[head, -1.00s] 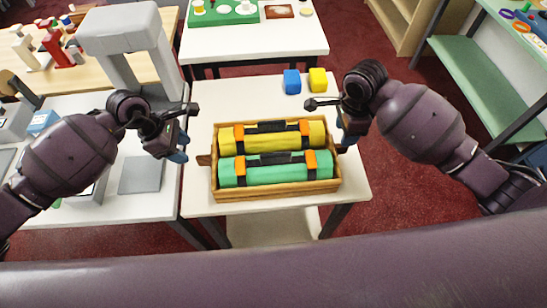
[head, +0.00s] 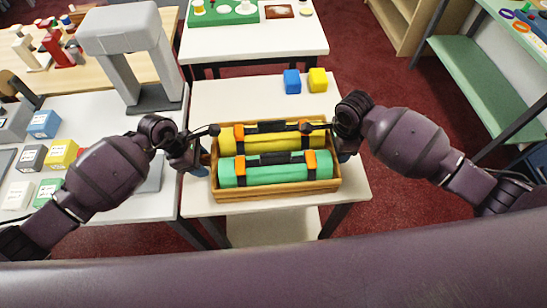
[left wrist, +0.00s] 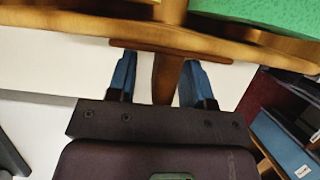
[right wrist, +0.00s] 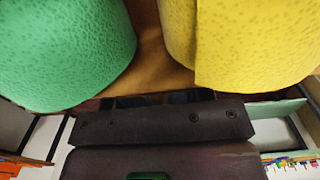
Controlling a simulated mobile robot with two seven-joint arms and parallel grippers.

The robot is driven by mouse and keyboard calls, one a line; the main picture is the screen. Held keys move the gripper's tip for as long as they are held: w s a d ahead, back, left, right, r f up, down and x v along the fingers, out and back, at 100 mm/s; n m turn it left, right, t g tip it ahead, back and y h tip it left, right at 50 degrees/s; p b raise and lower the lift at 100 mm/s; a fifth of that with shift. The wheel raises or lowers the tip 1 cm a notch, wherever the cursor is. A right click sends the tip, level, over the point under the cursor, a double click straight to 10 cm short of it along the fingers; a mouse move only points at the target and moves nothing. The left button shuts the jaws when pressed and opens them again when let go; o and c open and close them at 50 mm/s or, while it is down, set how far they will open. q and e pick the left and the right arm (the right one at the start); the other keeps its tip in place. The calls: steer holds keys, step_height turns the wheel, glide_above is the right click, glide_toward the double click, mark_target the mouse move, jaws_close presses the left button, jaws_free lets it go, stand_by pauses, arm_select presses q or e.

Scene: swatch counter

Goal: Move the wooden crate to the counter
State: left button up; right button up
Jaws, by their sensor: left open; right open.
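The wooden crate (head: 278,192) sits on a small white table (head: 345,190) in the head view. It holds a yellow roll (head: 300,139) and a green roll (head: 275,174), both with black straps and orange clips. My left gripper (head: 197,168) is at the crate's left end. In the left wrist view its blue fingers (left wrist: 158,78) are open, one on each side of the crate's wooden handle (left wrist: 166,76). My right gripper (head: 345,152) is open at the crate's right end. In the right wrist view its fingers are mostly hidden below the crate's rim (right wrist: 150,75).
A white counter (head: 130,208) on the left bears a grey arch-shaped stand (head: 130,50) and several labelled boxes (head: 45,125). Blue (head: 292,82) and yellow (head: 317,80) blocks sit behind the crate. A green-shelved rack (head: 480,90) stands at the right.

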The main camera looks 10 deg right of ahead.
arm_select(q)
jaws_close()
arm_select(e)
jaws_close()
arm_select(q)
steer(key=shift+w+r, duration=0.1)
steer(key=shift+r, duration=0.15)
arm_select(e)
steer(key=shift+r, duration=0.25)
